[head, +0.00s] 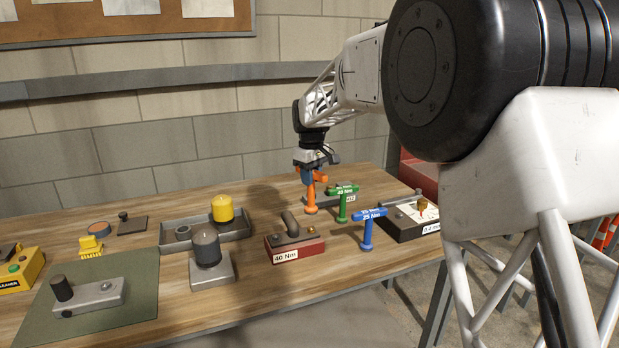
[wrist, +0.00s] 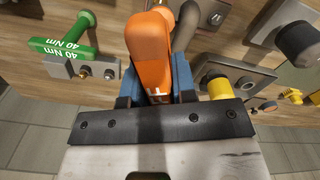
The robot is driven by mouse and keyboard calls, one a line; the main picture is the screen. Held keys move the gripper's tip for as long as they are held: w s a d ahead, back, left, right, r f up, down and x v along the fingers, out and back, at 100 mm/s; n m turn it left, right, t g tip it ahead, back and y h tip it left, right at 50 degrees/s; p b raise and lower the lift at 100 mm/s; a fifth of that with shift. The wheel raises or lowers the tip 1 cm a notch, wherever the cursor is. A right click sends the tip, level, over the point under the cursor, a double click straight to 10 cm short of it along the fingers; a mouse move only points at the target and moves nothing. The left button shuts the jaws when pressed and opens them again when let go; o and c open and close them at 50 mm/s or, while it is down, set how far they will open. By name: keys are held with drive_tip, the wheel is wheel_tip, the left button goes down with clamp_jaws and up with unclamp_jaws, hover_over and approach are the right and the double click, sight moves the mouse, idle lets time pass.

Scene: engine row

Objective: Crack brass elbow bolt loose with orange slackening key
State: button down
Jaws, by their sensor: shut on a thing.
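My gripper (head: 313,176) is shut on the orange key (head: 311,195), which hangs upright below the blue fingers, its lower end low over the back of the bench. In the wrist view the orange key (wrist: 148,45) fills the space between the fingers and hides what is under it. A red block (head: 297,250) labelled 40 Nm carries a dark bent pipe (head: 290,224) and a small brass-coloured bolt head (head: 293,231). The bent pipe also shows in the wrist view (wrist: 186,24). I cannot tell whether the key touches a bolt.
A green key (head: 342,206) and a blue key (head: 367,233) stand right of the orange key. A dark box (head: 400,231) is at the right edge. A tray (head: 178,244) with a yellow cylinder (head: 222,208) and a grey-capped post (head: 207,250) stand left.

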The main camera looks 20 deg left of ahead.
sight(311, 207)
drive_tip(key=shift+f, duration=3.5)
drive_tip(key=shift+n, duration=1.3)
drive_tip(key=shift+r, duration=2.8)
